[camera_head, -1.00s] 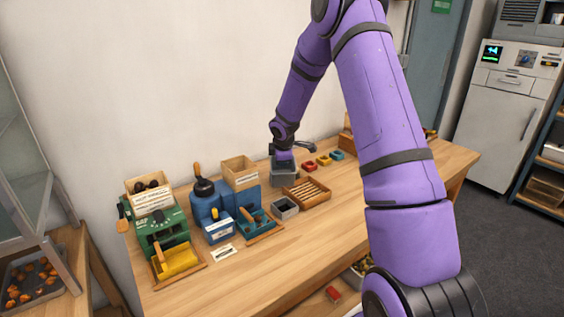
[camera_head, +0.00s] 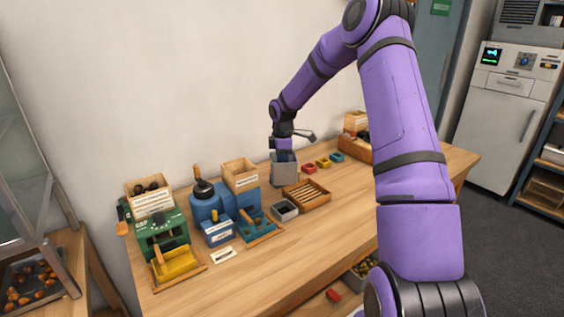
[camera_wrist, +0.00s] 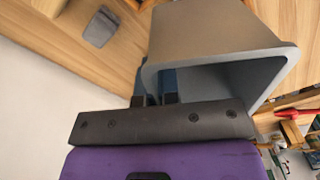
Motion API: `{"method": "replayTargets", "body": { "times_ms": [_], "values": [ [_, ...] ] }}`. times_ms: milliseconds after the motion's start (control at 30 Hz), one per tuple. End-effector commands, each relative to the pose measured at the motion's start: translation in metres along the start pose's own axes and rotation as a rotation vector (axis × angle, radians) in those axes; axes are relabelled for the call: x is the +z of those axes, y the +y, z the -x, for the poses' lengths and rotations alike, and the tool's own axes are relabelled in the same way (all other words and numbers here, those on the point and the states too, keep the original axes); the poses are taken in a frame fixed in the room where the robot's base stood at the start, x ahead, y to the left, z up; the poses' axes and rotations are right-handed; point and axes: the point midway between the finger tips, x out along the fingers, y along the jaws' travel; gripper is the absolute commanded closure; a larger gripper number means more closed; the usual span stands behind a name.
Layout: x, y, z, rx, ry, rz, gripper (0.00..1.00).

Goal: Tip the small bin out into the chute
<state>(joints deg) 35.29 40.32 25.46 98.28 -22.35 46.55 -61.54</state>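The small grey bin (camera_head: 285,173) is at the back of the bench near the wall, with its rim just under my gripper (camera_head: 284,151). In the wrist view the bin (camera_wrist: 215,38) fills the upper middle, and the visible part of its inside looks empty. My gripper (camera_wrist: 155,99) has one finger on each side of the bin's near wall and appears shut on it. Whether the bin's base touches the bench is unclear. I cannot clearly identify a chute.
A small open grey container (camera_head: 285,210) and a slatted wooden tray (camera_head: 307,195) stand in front. Blue (camera_head: 222,205) and green (camera_head: 162,235) devices stand left. The front of the bench is clear.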

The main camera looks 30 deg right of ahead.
Motion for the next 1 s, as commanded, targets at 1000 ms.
{"method": "replayTargets", "body": {
  "times_ms": [1000],
  "values": [
    [0.009, -0.049, 0.058, 0.002, -0.001, 0.0, 1.0]
  ]
}}
